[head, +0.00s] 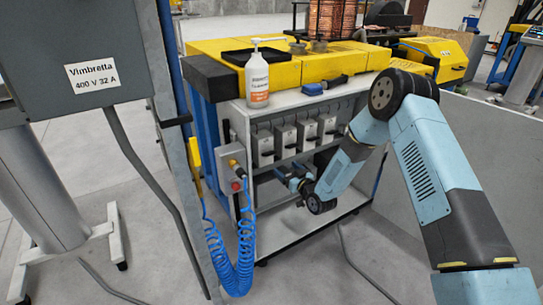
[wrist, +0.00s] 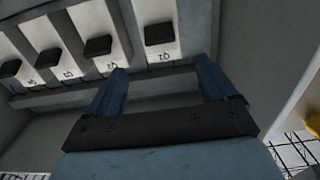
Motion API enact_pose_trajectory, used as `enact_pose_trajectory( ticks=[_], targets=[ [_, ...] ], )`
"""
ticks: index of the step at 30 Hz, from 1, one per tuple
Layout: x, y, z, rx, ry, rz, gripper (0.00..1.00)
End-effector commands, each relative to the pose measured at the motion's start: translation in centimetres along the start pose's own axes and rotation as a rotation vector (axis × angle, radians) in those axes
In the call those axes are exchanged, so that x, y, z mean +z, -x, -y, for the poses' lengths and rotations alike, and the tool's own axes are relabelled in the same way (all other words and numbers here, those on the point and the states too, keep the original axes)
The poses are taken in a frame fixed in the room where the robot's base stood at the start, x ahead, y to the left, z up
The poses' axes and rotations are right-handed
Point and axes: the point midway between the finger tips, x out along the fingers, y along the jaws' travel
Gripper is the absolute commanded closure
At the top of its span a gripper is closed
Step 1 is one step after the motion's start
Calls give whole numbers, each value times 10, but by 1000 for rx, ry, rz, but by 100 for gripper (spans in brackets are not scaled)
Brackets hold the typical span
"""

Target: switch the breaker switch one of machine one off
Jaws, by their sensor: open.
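Several light grey breaker boxes stand in a row inside the machine's cabinet (head: 241,118). In the wrist view each has a black switch knob and a small label. The rightmost breaker knob (wrist: 159,33) has a label that seems to read Q1. Beside it is a second knob (wrist: 98,46), whose label is hard to read. My gripper (wrist: 160,76) is open and empty, its two blue fingers reaching toward the panel just below the rightmost knobs, not on any knob. In the head view my gripper (head: 287,177) is just below the breaker row.
A blue coiled hose (head: 238,272) hangs left of the cabinet, near a box with a red button (head: 236,186). A grey panel (head: 75,50) fills the upper left. A shelf edge lies below the breakers.

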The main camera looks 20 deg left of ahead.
Motion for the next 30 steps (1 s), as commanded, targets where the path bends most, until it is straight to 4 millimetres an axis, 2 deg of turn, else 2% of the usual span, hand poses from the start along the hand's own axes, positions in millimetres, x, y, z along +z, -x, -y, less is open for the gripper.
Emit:
enact_pose_trajectory(
  ticks=[18, 24, 30],
  targets=[
    [-1, -101, 0, 0, 1, -2, 15],
    [0, -123, 0, 1, 1, 1, 15],
    [-1, -132, 0, 1, 0, 1, 15]
  ],
)
